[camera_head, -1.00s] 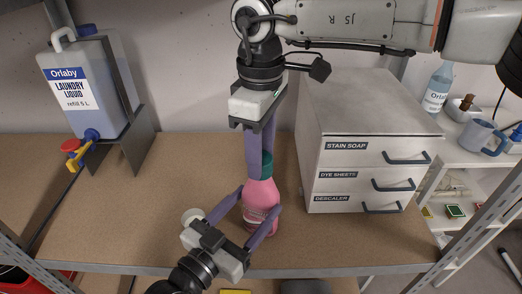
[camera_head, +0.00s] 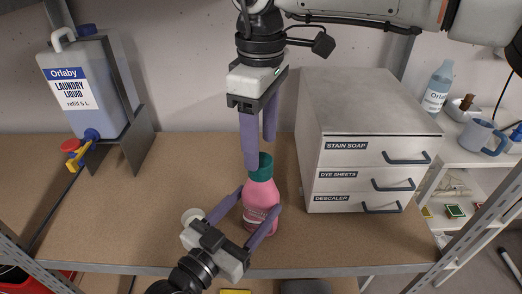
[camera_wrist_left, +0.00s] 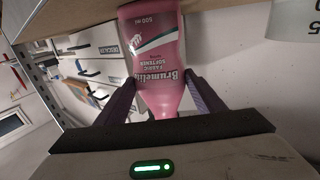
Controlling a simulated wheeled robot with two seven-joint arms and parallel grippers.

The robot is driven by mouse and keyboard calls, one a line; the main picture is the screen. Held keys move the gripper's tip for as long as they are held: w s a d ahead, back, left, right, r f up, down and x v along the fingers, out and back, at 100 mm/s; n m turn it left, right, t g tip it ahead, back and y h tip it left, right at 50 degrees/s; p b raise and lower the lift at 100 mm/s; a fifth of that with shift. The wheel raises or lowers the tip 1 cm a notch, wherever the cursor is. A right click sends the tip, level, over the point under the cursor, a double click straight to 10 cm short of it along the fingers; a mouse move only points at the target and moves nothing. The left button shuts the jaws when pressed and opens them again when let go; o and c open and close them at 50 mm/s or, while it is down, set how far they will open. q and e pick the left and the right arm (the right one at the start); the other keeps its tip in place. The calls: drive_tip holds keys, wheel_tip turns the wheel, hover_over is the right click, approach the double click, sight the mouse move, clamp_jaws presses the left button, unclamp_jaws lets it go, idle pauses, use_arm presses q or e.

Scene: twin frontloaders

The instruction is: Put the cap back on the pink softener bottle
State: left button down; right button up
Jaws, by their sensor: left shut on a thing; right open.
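The pink softener bottle (camera_head: 261,198) stands upright on the brown shelf in the head view, with the green cap (camera_head: 261,167) on top of its neck. Whether the cap is fully seated cannot be told. My left gripper (camera_head: 259,207) is shut on the bottle's body, one finger on each side. The left wrist view shows the bottle (camera_wrist_left: 152,62) between the purple fingers, label visible; the cap is hidden there. My right gripper (camera_head: 260,153) points down just above and around the cap's top, open, with its fingers apart.
A grey drawer cabinet (camera_head: 368,150) stands close on the right. A laundry liquid jug (camera_head: 88,88) in a grey holder stands at the left. The shelf between jug and bottle is clear.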

drive_tip(key=shift+r, duration=0.35)
drive_tip(key=shift+c, duration=0.4)
